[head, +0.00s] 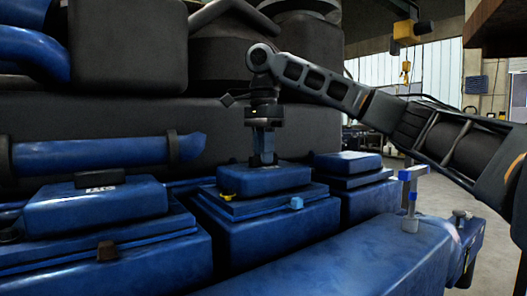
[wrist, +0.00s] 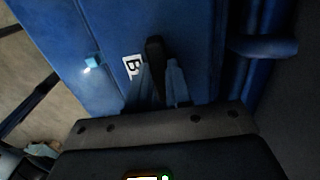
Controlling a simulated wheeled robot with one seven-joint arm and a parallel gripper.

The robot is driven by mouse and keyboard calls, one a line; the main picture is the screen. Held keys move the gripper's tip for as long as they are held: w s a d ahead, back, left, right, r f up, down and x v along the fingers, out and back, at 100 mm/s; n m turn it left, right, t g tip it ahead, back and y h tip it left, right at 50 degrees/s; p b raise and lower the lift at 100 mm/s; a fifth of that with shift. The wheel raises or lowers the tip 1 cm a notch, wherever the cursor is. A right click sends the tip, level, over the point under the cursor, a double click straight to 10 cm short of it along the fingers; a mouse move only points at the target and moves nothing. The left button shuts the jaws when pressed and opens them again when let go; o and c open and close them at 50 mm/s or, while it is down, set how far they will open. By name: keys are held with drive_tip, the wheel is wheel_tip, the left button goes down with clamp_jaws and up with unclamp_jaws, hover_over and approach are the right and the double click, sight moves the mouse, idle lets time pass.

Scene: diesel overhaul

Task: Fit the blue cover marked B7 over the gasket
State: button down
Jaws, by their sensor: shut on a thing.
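The blue cover (head: 285,177) sits on or just above the middle engine block (head: 290,225); I cannot tell whether it touches all round. My gripper (head: 264,160) points straight down over it and is shut on its dark handle. The wrist view shows the fingers (wrist: 160,88) closed on the black handle (wrist: 154,48) of the cover (wrist: 190,40). Beside the handle is a white label (wrist: 132,67) with a "B"; the rest is hidden by a finger. I cannot see the gasket.
Another blue cover (head: 95,202) with a white label and black handle sits on the left block. A third blue cover (head: 348,163) sits on the right block. A blue-topped T-shaped piece (head: 411,195) stands on the front blue ledge. Large dark engine parts rise behind.

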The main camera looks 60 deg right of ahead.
drive_tip(key=c, duration=1)
unclamp_jaws()
drive_tip(key=shift+o, duration=0.2)
drive_tip(key=shift+r, duration=3.9)
